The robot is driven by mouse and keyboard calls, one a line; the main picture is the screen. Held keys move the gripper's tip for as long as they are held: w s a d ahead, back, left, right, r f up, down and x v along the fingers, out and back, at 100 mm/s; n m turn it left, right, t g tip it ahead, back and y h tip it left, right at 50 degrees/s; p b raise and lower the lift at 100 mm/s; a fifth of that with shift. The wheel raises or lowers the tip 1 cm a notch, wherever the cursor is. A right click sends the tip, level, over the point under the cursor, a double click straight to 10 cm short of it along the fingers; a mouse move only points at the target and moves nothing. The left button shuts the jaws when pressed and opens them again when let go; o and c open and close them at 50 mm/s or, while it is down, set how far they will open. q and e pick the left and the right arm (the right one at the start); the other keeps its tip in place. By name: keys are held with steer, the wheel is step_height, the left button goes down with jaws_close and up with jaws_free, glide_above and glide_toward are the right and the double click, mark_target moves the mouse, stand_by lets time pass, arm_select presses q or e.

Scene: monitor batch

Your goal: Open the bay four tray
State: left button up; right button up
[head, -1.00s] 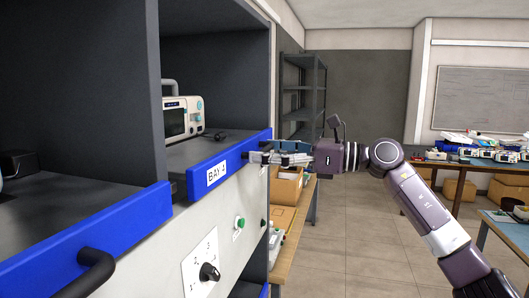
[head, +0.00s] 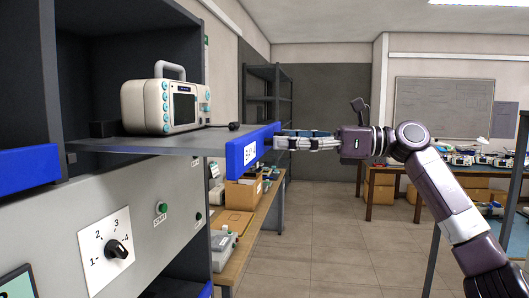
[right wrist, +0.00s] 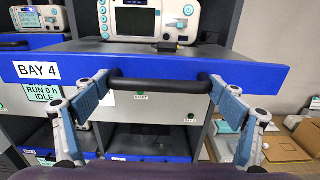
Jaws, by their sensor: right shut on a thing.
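The bay four tray (head: 150,142) sticks well out of the rack, with a grey deck and a blue front (head: 245,150). In the right wrist view the front carries a BAY 4 label (right wrist: 37,72) and a black bar handle (right wrist: 160,86). My right gripper (head: 284,141) is at that front; its fingers (right wrist: 165,87) are closed on the handle's two ends. A beige patient monitor (head: 168,103) with a carry handle stands upright on the tray. My left gripper is not in view.
Below the tray, a grey panel holds a numbered dial (head: 117,249) and a green START button (head: 162,208). A side bench (head: 262,210) with boxes stands behind the tray front. The floor (head: 318,240) beneath my right arm is clear.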

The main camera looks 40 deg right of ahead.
steer(key=v, duration=0.2)
steer(key=shift+s+d+b, duration=0.25)
steer(key=shift+b, duration=0.05)
steer(key=o, duration=1.5)
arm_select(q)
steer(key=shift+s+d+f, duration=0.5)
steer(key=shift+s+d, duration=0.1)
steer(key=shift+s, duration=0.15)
arm_select(e)
steer(key=v, duration=1.2)
steer(key=shift+w, duration=0.15)
